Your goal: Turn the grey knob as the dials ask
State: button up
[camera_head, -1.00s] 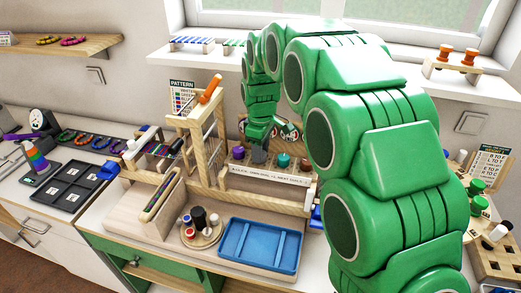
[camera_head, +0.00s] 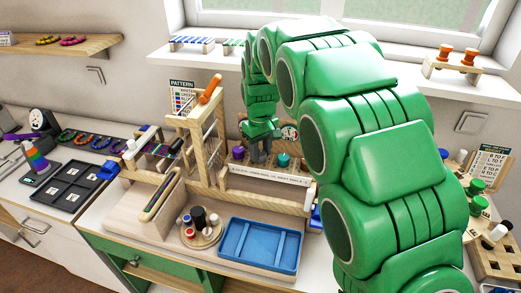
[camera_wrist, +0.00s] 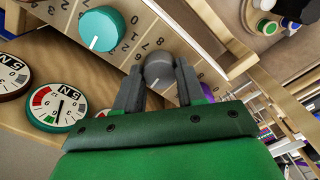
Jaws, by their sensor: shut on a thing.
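The grey knob (camera_wrist: 158,72) sits on a pale wooden panel with a printed number scale, in the wrist view. A white mark shows on its face. My gripper (camera_wrist: 160,68) is shut on it, one dark finger at each side. In the head view my gripper (camera_head: 259,148) reaches down to the knob row, hiding most of the grey knob. A round dial (camera_wrist: 57,107) with coloured sectors and a needle stands at the left in the wrist view. A second dial (camera_wrist: 12,77) is cut off by the frame's edge.
A teal knob (camera_wrist: 103,28) is beside the grey one, and a purple knob (camera_wrist: 207,92) shows partly behind a finger. In the head view, a wooden frame (camera_head: 205,135) stands left of my gripper and a blue tray (camera_head: 258,246) lies in front.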

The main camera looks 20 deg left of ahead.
aim_at(260, 153)
jog(key=shift+m, duration=0.6)
jog(key=o, duration=1)
jog(key=shift+o, duration=0.2)
jog(key=shift+r, duration=0.1)
notch_tip(260, 153, up, 7)
jog(key=shift+r, duration=0.35)
